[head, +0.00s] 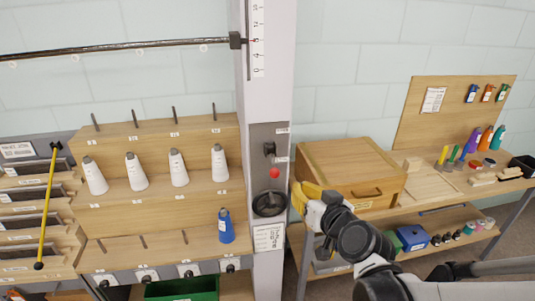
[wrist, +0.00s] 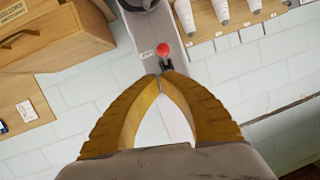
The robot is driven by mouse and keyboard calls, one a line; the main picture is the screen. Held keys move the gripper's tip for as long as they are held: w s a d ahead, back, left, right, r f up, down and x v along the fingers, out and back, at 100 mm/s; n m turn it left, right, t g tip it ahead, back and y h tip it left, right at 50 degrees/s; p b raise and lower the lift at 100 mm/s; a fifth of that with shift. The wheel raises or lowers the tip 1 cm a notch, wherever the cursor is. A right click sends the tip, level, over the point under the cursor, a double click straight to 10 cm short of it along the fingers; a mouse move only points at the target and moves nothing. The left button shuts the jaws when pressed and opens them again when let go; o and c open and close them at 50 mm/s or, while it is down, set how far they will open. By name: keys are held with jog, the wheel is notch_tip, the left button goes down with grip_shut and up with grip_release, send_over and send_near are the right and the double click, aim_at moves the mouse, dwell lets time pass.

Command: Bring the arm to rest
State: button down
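My arm (head: 362,241) reaches in from the lower right of the head view, bent and raised in front of the workbench. My gripper (head: 298,193) has yellow fingers and is near the right edge of the grey column, left of the wooden box. In the wrist view the two fingers of my gripper (wrist: 162,76) arch together and their tips meet. Nothing shows between them. A red knob (wrist: 163,50) on the column appears just beyond the fingertips; the gap to it is hard to judge.
The column (head: 267,100) carries a red button (head: 274,173) and a black round fitting (head: 269,204). A wooden box (head: 350,172) stands on the workbench. A green bin (head: 181,289) is below.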

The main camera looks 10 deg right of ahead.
jog(key=shift+s+a, duration=0.1)
jog(key=s+f+g+h+b, duration=0.1)
jog(key=s+f+g+b, duration=0.1)
jog(key=s, duration=0.6)
jog(key=s+f+g+h+b, duration=0.1)
jog(key=s+f+g, duration=0.3)
jog(key=s, duration=0.4)
jog(key=shift+s+f+g+b, duration=0.25)
jog(key=shift+f+g+b, duration=0.1)
jog(key=shift+g+b, duration=0.3)
